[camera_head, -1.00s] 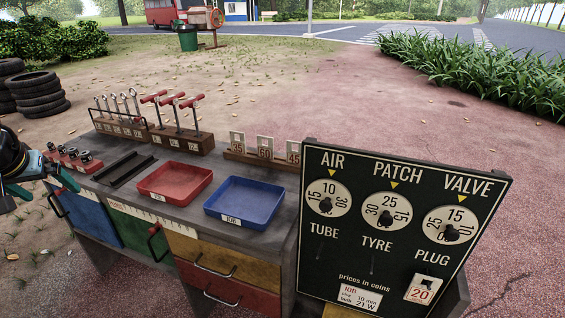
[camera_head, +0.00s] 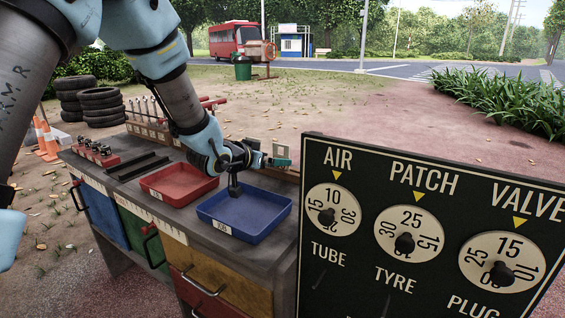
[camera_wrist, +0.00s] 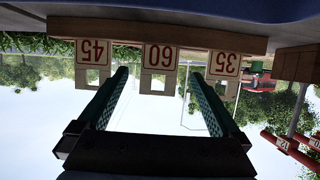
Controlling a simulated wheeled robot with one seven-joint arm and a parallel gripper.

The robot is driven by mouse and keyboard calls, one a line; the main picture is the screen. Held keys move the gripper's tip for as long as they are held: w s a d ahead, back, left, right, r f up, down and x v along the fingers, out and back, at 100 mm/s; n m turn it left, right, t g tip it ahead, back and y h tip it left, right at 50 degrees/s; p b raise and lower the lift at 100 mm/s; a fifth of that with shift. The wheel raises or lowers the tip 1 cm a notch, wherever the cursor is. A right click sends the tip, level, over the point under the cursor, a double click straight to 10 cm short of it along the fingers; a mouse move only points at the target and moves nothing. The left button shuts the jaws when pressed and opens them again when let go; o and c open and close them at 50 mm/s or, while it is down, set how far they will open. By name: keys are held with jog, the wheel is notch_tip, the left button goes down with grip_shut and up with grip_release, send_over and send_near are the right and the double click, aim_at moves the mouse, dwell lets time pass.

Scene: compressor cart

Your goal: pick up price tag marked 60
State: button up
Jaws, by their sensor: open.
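The price tag marked 60 (camera_wrist: 160,57) stands in the middle of a wooden holder (camera_wrist: 150,34), upside down in the wrist view. The tag marked 45 (camera_wrist: 93,50) is left of it and the tag marked 35 (camera_wrist: 224,64) right of it. My gripper (camera_wrist: 159,78) is open, its green fingers on either side of the 60 tag in that view. I cannot tell if they touch it. In the head view my gripper (camera_head: 270,158) is at the holder behind the blue tray, hiding most of the tags.
The blue tray (camera_head: 228,229) and red tray (camera_head: 160,198) look empty on the cart. A black price board (camera_head: 345,246) rises close to the right of the holder. Red-handled tools (camera_wrist: 285,145) show at the right edge of the wrist view.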

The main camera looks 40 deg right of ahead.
jog(key=shift+x, duration=2.8)
jog(key=shift+r, duration=0.1)
jog(key=c, duration=1.3)
